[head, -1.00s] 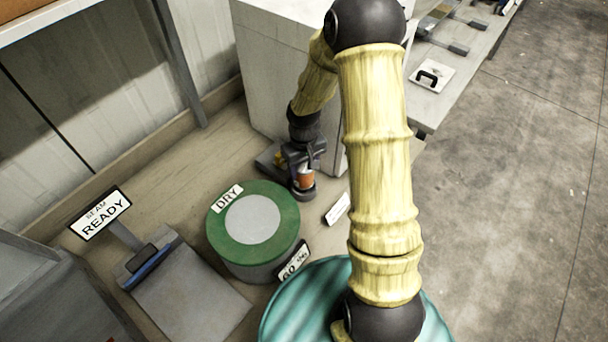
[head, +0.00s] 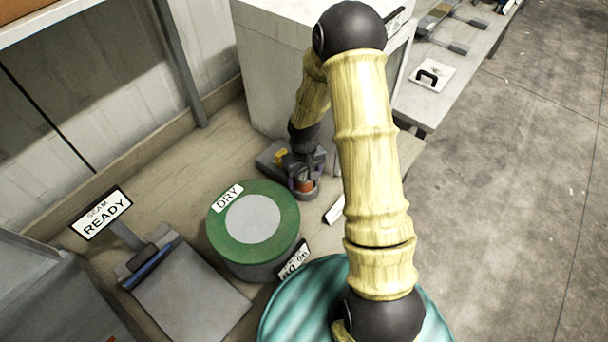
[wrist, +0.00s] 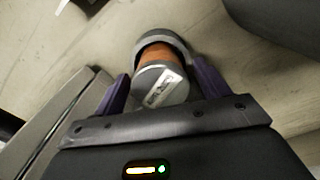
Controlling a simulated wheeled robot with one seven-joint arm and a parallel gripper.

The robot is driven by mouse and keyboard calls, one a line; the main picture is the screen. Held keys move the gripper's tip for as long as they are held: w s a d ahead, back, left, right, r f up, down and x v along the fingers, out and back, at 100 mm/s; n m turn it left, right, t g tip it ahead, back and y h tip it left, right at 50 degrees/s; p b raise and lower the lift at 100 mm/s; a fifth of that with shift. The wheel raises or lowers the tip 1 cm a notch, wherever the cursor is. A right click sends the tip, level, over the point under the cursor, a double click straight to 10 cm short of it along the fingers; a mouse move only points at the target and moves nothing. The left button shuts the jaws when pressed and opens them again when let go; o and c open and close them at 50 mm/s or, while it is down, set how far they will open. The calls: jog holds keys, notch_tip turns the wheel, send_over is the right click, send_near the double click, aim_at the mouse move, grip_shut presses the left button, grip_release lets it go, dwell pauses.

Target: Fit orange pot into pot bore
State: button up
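The orange pot (wrist: 170,54) has an orange body and a grey end with a white label. It is between the purple fingers of my gripper (wrist: 160,76), which look closed on its sides. The pot bore is a dark grey round ring (wrist: 155,36), right at the pot's far end. In the head view the orange pot (head: 305,186) stands at the round grey ring (head: 308,196), with my gripper (head: 304,181) around it. The pot looks slightly tilted to the ring in the wrist view. How deep it sits is hidden.
A green-rimmed drum marked DRY (head: 285,213) stands to the left and nearer. A large pale box (head: 268,70) is behind my gripper. A small white card (head: 334,209) lies to the right. The READY sign (head: 101,213) and grey plate (head: 190,295) are further left.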

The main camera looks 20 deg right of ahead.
notch_tip(320, 180, up, 12)
jog(key=b, duration=0.1)
jog(key=shift+r, duration=0.2)
dwell(0.6)
dwell(0.4)
jog(key=s+r+m+t, duration=0.1)
jog(key=s+r, duration=0.2)
jog(key=s, duration=0.4)
jog(key=s+r+m+t, duration=0.1)
jog(key=s+r, duration=0.2)
jog(key=s, duration=0.4)
jog(key=shift+s+m+t, duration=0.15)
jog(key=shift+m+t, duration=0.15)
dwell(1.3)
